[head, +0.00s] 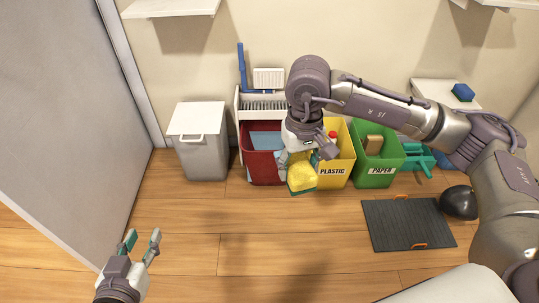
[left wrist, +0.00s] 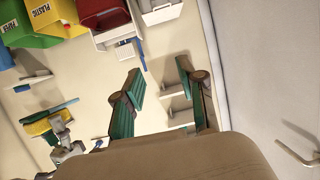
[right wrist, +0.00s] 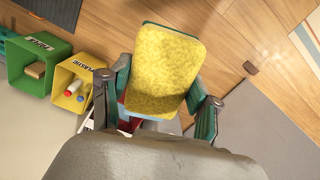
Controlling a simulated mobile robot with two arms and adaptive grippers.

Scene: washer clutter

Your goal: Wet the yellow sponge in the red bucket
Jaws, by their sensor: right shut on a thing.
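The yellow sponge (head: 302,176) has a green side and is held by my right gripper (head: 299,157). In the right wrist view the sponge (right wrist: 165,70) sits between the two fingers, which are shut on it. The red bucket (head: 263,176) stands on the floor with pale blue water showing inside. The sponge is at the bucket's right front, partly in front of the yellow bin; I cannot tell its exact height. In the right wrist view the bucket is mostly hidden behind the gripper. My left gripper (head: 141,246) is open and empty at the lower left, away from the bucket.
A yellow PLASTIC bin (head: 339,157) and a green PAPER bin (head: 378,156) stand right of the bucket. A white lidded bin (head: 202,157) is at left, with a white rack (head: 240,128) behind the bucket. A dark mat (head: 405,225) and black ball (head: 459,202) lie at right.

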